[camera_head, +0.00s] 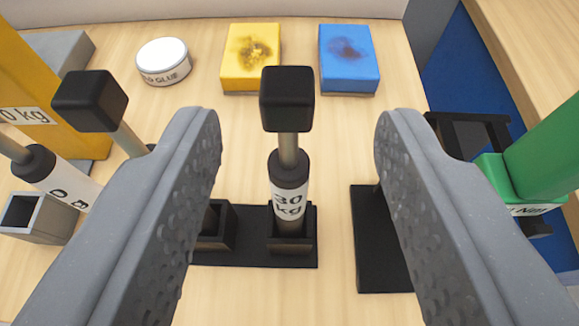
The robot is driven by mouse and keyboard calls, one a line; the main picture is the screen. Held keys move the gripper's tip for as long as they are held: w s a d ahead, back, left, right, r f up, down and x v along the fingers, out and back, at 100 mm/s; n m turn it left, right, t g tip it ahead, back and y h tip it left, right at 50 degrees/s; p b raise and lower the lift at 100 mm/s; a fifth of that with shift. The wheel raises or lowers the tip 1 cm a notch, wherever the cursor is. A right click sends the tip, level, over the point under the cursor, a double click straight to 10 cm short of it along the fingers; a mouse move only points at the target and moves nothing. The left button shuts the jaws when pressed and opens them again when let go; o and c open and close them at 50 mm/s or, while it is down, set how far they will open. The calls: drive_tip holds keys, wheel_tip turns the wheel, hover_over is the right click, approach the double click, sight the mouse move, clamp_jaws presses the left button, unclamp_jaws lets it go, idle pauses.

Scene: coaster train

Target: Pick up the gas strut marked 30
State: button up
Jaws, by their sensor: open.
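The gas strut marked 30 kg (289,190) stands upright in a black socket of a low black holder (262,258). It has a black cube-shaped top (287,98), a thin metal rod and a white label. My gripper (297,130) is open, with one grey padded finger on each side of the strut. The strut shows between the fingers with clear gaps on both sides, and neither finger appears to touch it. Another strut with a black cube top (90,100) is partly hidden behind the left finger.
A glue tin (164,61), a yellow block (251,58) and a blue block (348,58) lie at the back. A green object (545,155) and a black stand (378,240) are on the right.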

sight(286, 122)
drive_tip(key=shift+x, duration=1)
drive_tip(key=shift+a+f+p+x, duration=0.1)
drive_tip(key=shift+f+p+x, duration=0.1)
drive_tip(key=shift+x, duration=1.1)
drive_tip(key=shift+a+f+p+x, duration=0.1)
drive_tip(key=shift+p+x, duration=0.05)
drive_tip(key=shift+x, duration=1.15)
drive_tip(key=shift+s, duration=0.15)
clamp_jaws()
